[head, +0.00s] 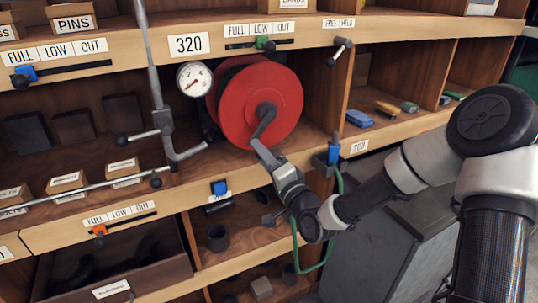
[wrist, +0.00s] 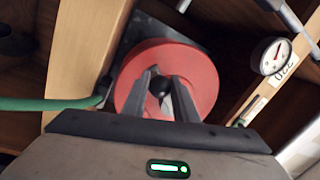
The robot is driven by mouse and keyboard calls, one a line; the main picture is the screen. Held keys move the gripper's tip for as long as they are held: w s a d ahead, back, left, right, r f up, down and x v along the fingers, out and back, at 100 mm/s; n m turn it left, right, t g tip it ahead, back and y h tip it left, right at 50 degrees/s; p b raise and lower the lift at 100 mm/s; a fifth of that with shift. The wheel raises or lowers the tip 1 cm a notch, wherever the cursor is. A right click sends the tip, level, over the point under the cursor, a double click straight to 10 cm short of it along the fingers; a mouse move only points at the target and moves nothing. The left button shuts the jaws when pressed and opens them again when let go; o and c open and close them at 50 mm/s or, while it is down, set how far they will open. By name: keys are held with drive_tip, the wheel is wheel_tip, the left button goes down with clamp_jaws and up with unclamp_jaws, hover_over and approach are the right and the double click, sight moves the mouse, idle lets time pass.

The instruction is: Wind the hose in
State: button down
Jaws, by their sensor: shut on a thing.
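The red hose reel (head: 285,95) sits in a shelf bay, its round face turned outward. A dark crank (head: 267,112) runs from its hub down to my gripper (head: 262,147). My gripper is shut on the crank handle, in front of the reel's lower edge. In the wrist view the fingers (wrist: 160,95) close around the dark handle (wrist: 160,84) before the red disc (wrist: 200,70). The green hose (head: 297,250) hangs below a blue fitting (head: 333,155) at the shelf edge in a loop behind my wrist. In the wrist view the hose (wrist: 60,104) enters from the left.
A dial gauge (head: 194,79) and a grey pipe (head: 160,90) stand left of the reel. A lever (head: 340,50) juts out at upper right. Small blocks (head: 387,108) lie in the right bay. A grey cabinet (head: 380,255) stands below my arm.

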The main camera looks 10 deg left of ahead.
wheel_tip(320, 180, up, 10)
drive_tip(key=s+a+m+t+h+p, duration=0.1)
drive_tip(key=m+p, duration=0.4)
drive_tip(key=m, duration=1)
drive_tip(key=shift+s+a+f+t+h, duration=0.15)
drive_tip(key=shift+s+a+t+h, duration=0.25)
drive_tip(key=shift+a+h, duration=0.6)
drive_tip(key=c, duration=1.4)
unclamp_jaws()
drive_tip(key=shift+c, duration=0.2)
drive_tip(key=shift+d, duration=0.1)
